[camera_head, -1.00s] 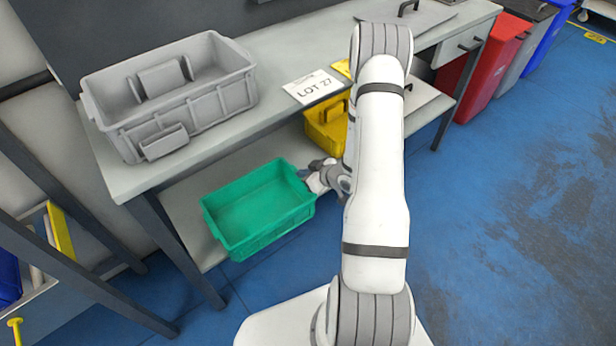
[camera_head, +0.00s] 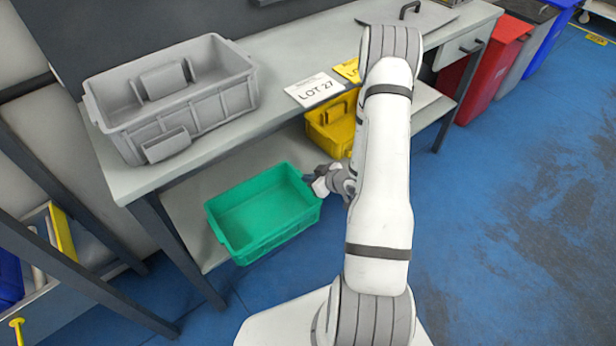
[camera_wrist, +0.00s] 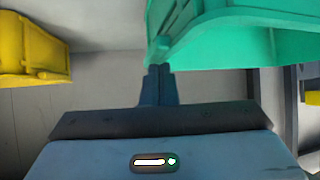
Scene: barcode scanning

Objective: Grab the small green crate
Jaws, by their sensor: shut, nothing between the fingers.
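The small green crate (camera_head: 235,247) is empty and stands upright on the lower shelf under the workbench. My gripper (camera_head: 308,179) is at its right end, close to the right rim. In the wrist view my gripper (camera_wrist: 158,72) has its two fingertips together with nothing between them. The green crate (camera_wrist: 225,40) fills the upper right there, with its near corner and rim right beyond the fingertips. I cannot tell whether the tips touch it.
A yellow crate (camera_head: 328,140) stands farther right on the lower shelf; it also shows in the wrist view (camera_wrist: 35,50). A large grey crate (camera_head: 190,115) and a LOT 27 sheet (camera_head: 313,89) are on the benchtop above. Open blue floor (camera_head: 500,240) lies to the right.

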